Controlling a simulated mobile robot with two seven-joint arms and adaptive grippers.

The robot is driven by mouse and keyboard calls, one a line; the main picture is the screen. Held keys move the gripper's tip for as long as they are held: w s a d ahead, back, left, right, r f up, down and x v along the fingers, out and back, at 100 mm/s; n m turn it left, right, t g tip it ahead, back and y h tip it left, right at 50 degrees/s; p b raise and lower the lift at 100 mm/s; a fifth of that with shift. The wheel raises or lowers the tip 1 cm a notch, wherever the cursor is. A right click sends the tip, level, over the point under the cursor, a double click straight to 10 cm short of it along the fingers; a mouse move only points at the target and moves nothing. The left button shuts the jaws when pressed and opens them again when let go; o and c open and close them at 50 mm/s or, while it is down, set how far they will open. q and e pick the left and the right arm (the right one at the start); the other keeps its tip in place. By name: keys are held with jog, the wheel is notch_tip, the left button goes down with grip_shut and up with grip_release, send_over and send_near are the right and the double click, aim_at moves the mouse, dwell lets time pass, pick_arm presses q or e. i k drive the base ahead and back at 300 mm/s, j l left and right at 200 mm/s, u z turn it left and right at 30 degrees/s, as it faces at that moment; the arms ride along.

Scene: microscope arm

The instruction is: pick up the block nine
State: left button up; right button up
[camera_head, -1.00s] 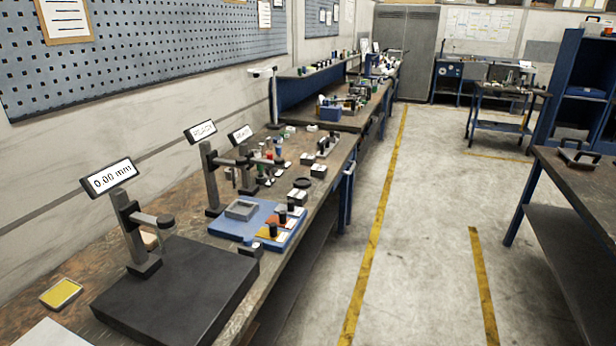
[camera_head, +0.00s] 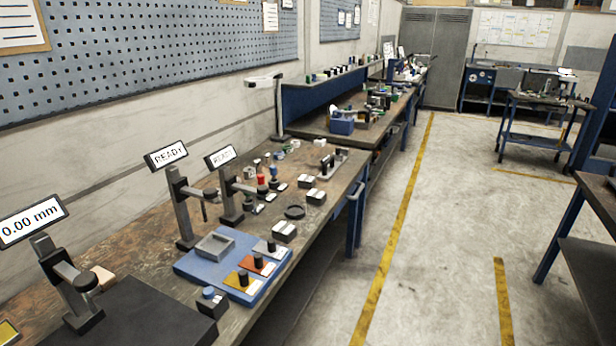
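Neither of my grippers shows in the head view. No block can be read as nine; the labels are too small. Several small dark blocks with pale labels sit on the long workbench (camera_head: 140,235): one with a blue top (camera_head: 208,307) at the near edge, one dark block (camera_head: 284,232) beyond the blue board, and two farther ones, a dark block (camera_head: 316,197) and another dark block (camera_head: 307,182). A blue board (camera_head: 192,267) carries a grey open tray (camera_head: 214,246) and three coloured plates with black knobs: yellow (camera_head: 241,288), orange (camera_head: 257,266) and grey (camera_head: 271,249).
Gauge stands line the bench's wall side: one reading 0.00 mm (camera_head: 32,221), one reading READY (camera_head: 167,155), and another display (camera_head: 221,157). A black ring (camera_head: 295,212) lies near the edge. Clear floor (camera_head: 420,220) with yellow lines lies right; a dark table (camera_head: 590,245) stands far right.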

aim_at(304, 182)
jog(key=i+l+u, duration=0.1)
jog(key=i+l, duration=0.3)
jog(key=i+l+u, duration=0.1)
jog(key=i+l, duration=0.3)
jog(key=l, duration=0.15)
